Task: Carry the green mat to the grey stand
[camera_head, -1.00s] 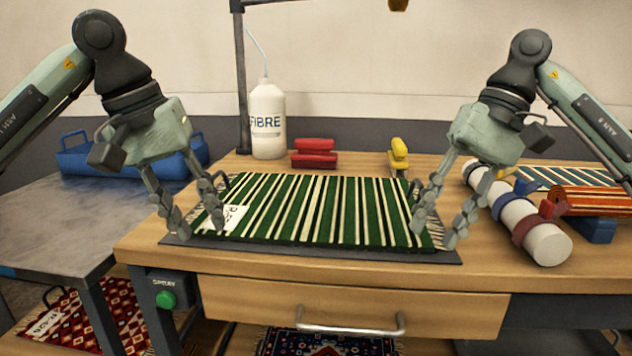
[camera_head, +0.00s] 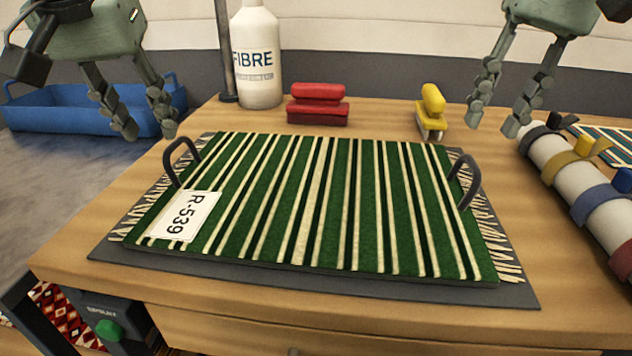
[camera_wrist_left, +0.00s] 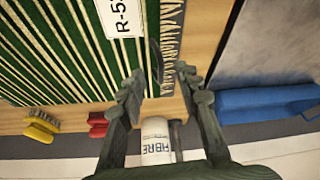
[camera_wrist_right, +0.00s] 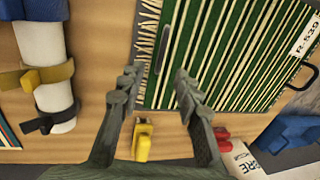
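The green mat (camera_head: 345,205) with cream and black stripes lies flat on a dark grey pad on the wooden table. It has a white R-539 label and a dark handle at its left (camera_head: 169,162) and right ends. A grey-topped stand (camera_head: 62,185) is at the left of the head view. My left gripper (camera_head: 150,132) is open and empty, above and beyond the mat's far left corner. My right gripper (camera_head: 492,128) is open and empty, beyond the far right corner. The mat's ends also show in the left wrist (camera_wrist_left: 75,50) and right wrist (camera_wrist_right: 215,50) views.
A strapped white roll (camera_head: 567,165) lies to the right. A button box (camera_head: 103,328) is below.

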